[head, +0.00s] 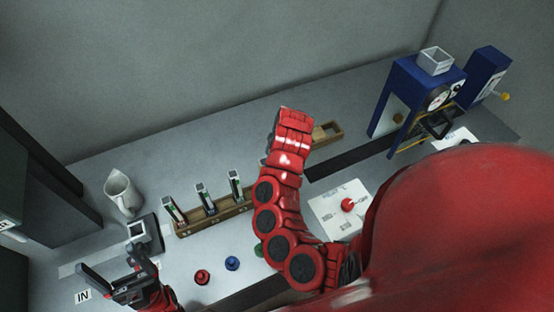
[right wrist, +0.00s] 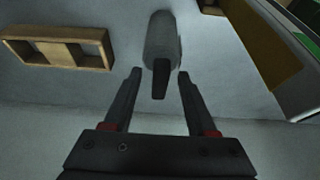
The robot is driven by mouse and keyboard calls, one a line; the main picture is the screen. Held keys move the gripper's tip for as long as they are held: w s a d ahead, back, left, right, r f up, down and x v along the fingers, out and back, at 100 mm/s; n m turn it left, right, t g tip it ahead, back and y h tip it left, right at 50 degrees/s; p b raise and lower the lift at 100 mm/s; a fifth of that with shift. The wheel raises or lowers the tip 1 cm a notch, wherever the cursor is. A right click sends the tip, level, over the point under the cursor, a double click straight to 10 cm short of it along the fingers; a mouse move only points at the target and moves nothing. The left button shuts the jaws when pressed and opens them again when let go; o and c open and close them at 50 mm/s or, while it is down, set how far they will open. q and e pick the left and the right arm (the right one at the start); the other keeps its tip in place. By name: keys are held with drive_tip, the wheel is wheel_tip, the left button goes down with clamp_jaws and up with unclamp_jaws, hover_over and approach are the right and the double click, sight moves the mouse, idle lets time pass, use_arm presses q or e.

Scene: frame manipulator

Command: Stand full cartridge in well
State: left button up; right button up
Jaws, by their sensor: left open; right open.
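Three upright cartridges, at left (head: 173,209), middle (head: 206,199) and right (head: 236,186), stand in a wooden rack (head: 190,228) in the head view. Which is full, and any empty well, I cannot tell. My left gripper (head: 110,267) is open and empty at the lower left, in front of the rack. My right gripper (right wrist: 158,75) is open in the right wrist view; my red arm hides it in the head view. A grey rounded object (right wrist: 163,38) with a dark narrow end lies ahead of its fingers, apparently not gripped. I cannot tell whether it is a cartridge.
A wooden two-compartment tray (right wrist: 60,50) lies beside the grey object; it also shows behind my arm (head: 329,131). A white pitcher (head: 122,193) stands left. Red (head: 202,277) and blue (head: 232,263) knobs, a white plate with red button (head: 340,209), and blue machines (head: 408,95) stand around.

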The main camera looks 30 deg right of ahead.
clamp_jaws()
idle(1.4)
